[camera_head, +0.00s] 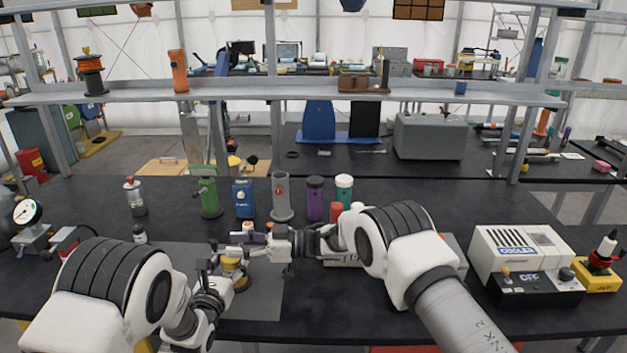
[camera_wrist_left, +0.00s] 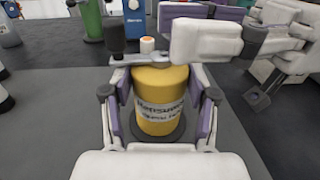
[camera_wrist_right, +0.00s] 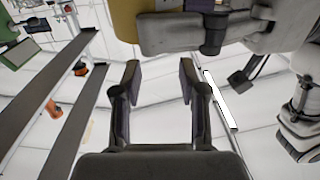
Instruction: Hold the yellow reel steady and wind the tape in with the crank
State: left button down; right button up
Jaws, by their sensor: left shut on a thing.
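The yellow reel (camera_head: 234,267) stands on the grey mat, left of the middle; it also shows upright in the left wrist view (camera_wrist_left: 160,88). My left gripper (camera_wrist_left: 158,104) is shut around it, one finger on each side. A light crank bar lies across the reel's top, with a dark crank knob (camera_wrist_left: 116,42) at its left end. My right gripper (camera_head: 252,243) is level with the reel's top, just behind it. In the right wrist view its fingers (camera_wrist_right: 159,68) are apart with nothing visible between them. The tape itself is not clearly visible.
Behind the reel stand a green container (camera_head: 209,197), a blue one (camera_head: 243,199), a grey cylinder (camera_head: 281,195) and a purple bottle (camera_head: 315,198). A spray can (camera_head: 135,197) is at left. A white cooler unit (camera_head: 520,250) is at right. The mat's front (camera_head: 262,300) is clear.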

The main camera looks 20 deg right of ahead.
jog(key=v, duration=0.6)
jog(key=w+d+r+m+t+h, duration=0.3)
jog(key=w+m+t, duration=0.1)
jog(key=w+t, duration=0.15)
jog(key=w+d+r+m+t+h, duration=0.3)
jog(key=w+r+m+t+h, duration=0.1)
jog(key=w+m, duration=0.15)
jog(key=w+d+m+h, duration=0.2)
jog(key=d+m+h, duration=0.7)
jog(key=m+h, duration=0.1)
jog(key=shift+d+r, duration=0.2)
jog(key=shift+r, duration=0.3)
jog(key=shift+m, duration=0.25)
